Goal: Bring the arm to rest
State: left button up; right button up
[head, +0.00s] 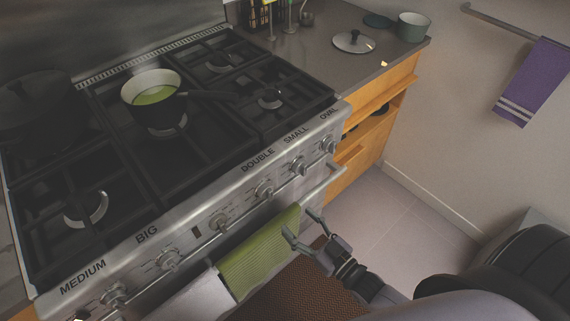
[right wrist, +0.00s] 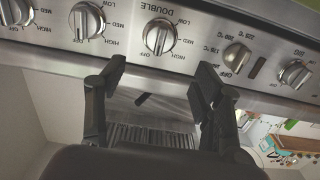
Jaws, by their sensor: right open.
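My right gripper (head: 302,229) is open and empty in the head view, in front of the stove (head: 196,244), beside the green towel (head: 258,257) on the oven handle. My right arm comes in from the lower right. In the right wrist view, the two fingers of my right gripper (right wrist: 156,84) are spread apart with nothing between them. The stove's front panel with its knobs (right wrist: 160,37) shows beyond the fingertips. My left gripper is not in view.
A pan (head: 154,96) with green contents sits on the stove, and a dark lidded pot (head: 38,103) is at the left. A lid (head: 354,42) and a pot (head: 412,27) stand on the counter. A purple towel (head: 532,80) hangs on the wall. Floor (head: 400,215) is clear right of the stove.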

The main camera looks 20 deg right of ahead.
jog(key=s+d+f+g+h, duration=0.1)
jog(key=s+d+f+g, duration=0.15)
jog(key=f, duration=0.55)
jog(key=s+d+f+m+g+h, duration=0.1)
jog(key=s+f+g+h, duration=0.2)
jog(key=f, duration=0.6)
jog(key=s+d+f+g, duration=0.15)
jog(key=s+f, duration=0.25)
jog(key=f, duration=0.4)
jog(key=s+f+g+h, duration=0.1)
jog(key=s+f+g, duration=0.3)
jog(key=s, duration=0.7)
jog(key=s+f+g+h, duration=0.1)
jog(key=s+f+g, duration=0.4)
jog(key=s+f, duration=0.4)
jog(key=shift+s+a+f+m, duration=0.15)
jog(key=shift+s+m, duration=0.15)
jog(key=shift+s, duration=0.9)
